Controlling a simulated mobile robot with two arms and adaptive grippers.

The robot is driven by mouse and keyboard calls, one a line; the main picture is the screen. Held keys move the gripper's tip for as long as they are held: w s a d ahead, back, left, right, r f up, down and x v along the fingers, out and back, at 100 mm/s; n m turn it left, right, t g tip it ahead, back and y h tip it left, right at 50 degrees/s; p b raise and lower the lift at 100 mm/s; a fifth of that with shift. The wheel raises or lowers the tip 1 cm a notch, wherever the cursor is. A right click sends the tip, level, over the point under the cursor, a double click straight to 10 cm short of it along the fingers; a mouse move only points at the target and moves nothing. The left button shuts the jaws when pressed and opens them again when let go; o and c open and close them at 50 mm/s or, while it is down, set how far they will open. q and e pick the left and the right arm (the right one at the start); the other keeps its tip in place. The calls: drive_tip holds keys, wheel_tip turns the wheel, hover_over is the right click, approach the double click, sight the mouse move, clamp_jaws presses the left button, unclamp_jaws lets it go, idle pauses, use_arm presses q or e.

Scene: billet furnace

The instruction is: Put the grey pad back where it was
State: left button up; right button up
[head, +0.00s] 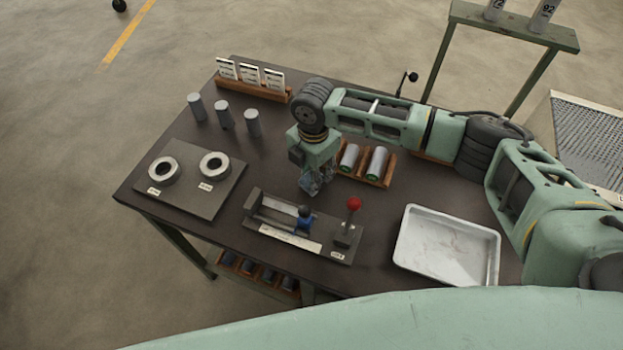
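No loose grey pad stands out in the head view. A flat dark grey plate (208,203) lies at the left of the table, with two metal rings (163,170) and small labels on it; I cannot tell if it is the pad meant. My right gripper (316,187) comes in from the right and points down over the middle of the table, behind the fixture. Its fingers are small and seen from above, so I cannot tell whether they are open, shut or holding something. My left gripper is not in view.
A vise-like fixture (272,214) with a blue part and a red-knobbed lever (353,204) stands at the front. A white tray (447,245) is at the right. Several grey cylinders (224,115), a card rack (250,87) and a wooden holder (388,171) with cylinders stand behind.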

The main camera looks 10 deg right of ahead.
drive_tip(key=shift+r, duration=0.1)
drive_tip(key=shift+c, duration=0.2)
drive_tip(key=shift+r+b, duration=0.3)
drive_tip(key=shift+r, duration=0.3)
drive_tip(key=r, duration=0.2)
drive_tip(key=r+b, duration=0.1)
drive_tip(key=shift+s+d, duration=0.1)
drive_tip(key=shift+d, duration=0.15)
drive_tip(key=s+d+r+b, duration=0.2)
drive_tip(key=s+d+r, duration=0.4)
drive_tip(key=d, duration=0.2)
wheel_tip(320, 180, up, 9)
drive_tip(key=d+p, duration=0.1)
drive_tip(key=p, duration=0.5)
drive_tip(key=s+a+f+m+b, duration=0.1)
drive_tip(key=s+f+m+b, duration=0.1)
drive_tip(key=m, duration=1)
drive_tip(key=s+f+m+b, duration=0.2)
drive_tip(key=s+m+b, duration=0.2)
drive_tip(key=s+m, duration=0.3)
drive_tip(key=m, duration=0.5)
drive_tip(key=shift+a+f+m, duration=0.15)
drive_tip(key=shift+a+m, duration=0.15)
drive_tip(key=shift+a, duration=0.05)
